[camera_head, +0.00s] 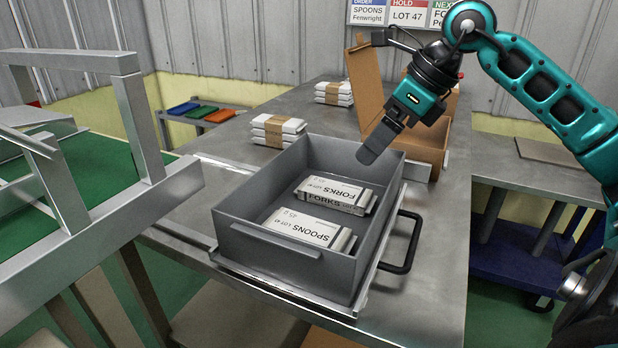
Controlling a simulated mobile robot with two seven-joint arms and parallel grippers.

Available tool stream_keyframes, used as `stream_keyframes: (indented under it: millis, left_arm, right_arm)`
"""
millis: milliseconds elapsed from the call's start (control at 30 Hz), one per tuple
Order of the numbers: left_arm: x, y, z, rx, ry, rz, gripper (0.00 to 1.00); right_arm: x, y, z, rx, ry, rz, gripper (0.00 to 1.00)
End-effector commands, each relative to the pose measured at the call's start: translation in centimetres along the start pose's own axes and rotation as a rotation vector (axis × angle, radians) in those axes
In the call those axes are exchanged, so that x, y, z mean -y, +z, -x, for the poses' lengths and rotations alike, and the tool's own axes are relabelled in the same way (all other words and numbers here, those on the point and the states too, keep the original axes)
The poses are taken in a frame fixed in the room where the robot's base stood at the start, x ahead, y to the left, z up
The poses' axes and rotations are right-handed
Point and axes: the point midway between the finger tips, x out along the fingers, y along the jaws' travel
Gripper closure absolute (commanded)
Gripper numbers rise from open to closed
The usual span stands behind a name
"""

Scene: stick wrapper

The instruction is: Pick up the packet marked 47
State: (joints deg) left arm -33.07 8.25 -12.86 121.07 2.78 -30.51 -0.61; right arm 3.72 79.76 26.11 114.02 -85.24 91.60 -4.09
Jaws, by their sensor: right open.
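The nearer packet (303,228) reads SPOONS with a small lot mark. The lot numbers are too small to read surely, so I cannot tell which packet bears 47. My right gripper (372,150) is open and empty, above the tray's far right side, apart from the packets. My left gripper is not in view.
An open cardboard box (432,157) stands behind the tray. Wrapped bundles (276,131) (334,93) sit on the metal table (420,300). A black handle (408,245) sticks out on the tray's right. A wall sign (408,16) reads HOLD LOT 47. A metal frame (130,200) stands left.

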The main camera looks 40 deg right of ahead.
Motion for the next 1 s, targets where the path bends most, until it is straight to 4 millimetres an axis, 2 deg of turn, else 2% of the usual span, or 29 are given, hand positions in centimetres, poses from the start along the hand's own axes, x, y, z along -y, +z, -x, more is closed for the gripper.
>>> stream_keyframes:
  millis: [167, 433, 700, 1000]
  left_arm:
    - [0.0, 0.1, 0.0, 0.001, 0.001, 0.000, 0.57]
    - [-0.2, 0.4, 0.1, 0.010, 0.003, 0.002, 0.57]
    - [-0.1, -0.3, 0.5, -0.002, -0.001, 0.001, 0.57]
    - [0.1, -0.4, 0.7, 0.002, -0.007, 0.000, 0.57]
  right_arm:
    - [0.0, -0.1, -0.8, -0.003, 0.002, -0.001, 0.06]
    - [0.0, -0.1, -5.5, -0.005, 0.001, 0.000, 0.06]
    - [0.0, 0.0, -7.4, -0.001, 0.001, -0.001, 0.06]
    - [0.2, -0.2, -8.5, 0.002, 0.002, -0.002, 0.06]
